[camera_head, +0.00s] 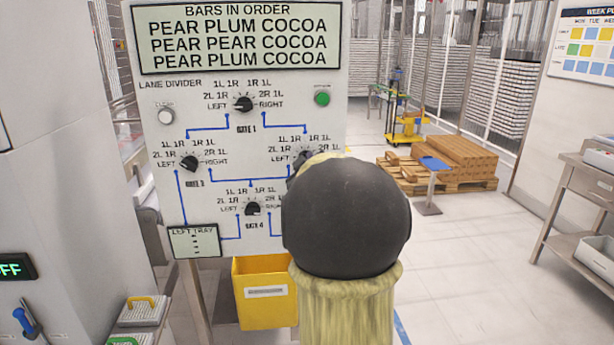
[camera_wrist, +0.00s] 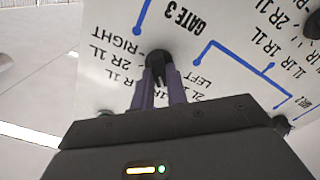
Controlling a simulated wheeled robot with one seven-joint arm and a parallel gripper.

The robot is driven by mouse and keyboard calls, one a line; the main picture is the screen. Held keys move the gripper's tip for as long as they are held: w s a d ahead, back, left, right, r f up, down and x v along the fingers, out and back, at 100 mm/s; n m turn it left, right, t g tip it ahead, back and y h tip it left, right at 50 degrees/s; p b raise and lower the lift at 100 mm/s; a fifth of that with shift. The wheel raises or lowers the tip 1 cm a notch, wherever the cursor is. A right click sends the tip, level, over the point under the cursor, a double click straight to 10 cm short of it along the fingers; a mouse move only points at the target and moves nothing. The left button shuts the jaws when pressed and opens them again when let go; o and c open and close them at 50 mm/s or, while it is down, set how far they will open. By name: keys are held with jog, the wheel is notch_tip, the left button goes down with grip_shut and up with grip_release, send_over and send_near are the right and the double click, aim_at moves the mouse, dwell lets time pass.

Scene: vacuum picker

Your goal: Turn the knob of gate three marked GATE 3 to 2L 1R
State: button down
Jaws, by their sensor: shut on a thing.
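The gate three knob (camera_wrist: 154,56) is black and sits beside the printed GATE 3 label (camera_wrist: 186,22) in the wrist view, which shows the panel upside down. My gripper (camera_wrist: 159,72) has its two dark fingers closed on this knob. Which mark the knob points to cannot be told, as the fingers cover much of it. The 2L 1R mark is not clearly readable there. In the head view the knob (camera_head: 299,159) is the right one of the middle row, and my arm hides most of it and its label.
The lane divider panel (camera_head: 165,90) carries other black knobs: the top one (camera_head: 243,104), the left one (camera_head: 190,163) and the lower one (camera_head: 252,209). A white button (camera_head: 166,116) and a green button (camera_head: 322,98) flank the top. A yellow bin (camera_head: 262,305) hangs below.

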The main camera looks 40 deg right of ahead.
jog(key=shift+f+n+b, duration=0.1)
jog(key=shift+n+b, duration=0.95)
jog(key=shift+n, duration=0.15)
jog(key=c, duration=1.4)
grip_release()
jog(key=v, duration=1.7)
jog(key=shift+s+b, duration=0.15)
jog(key=shift+b, duration=0.2)
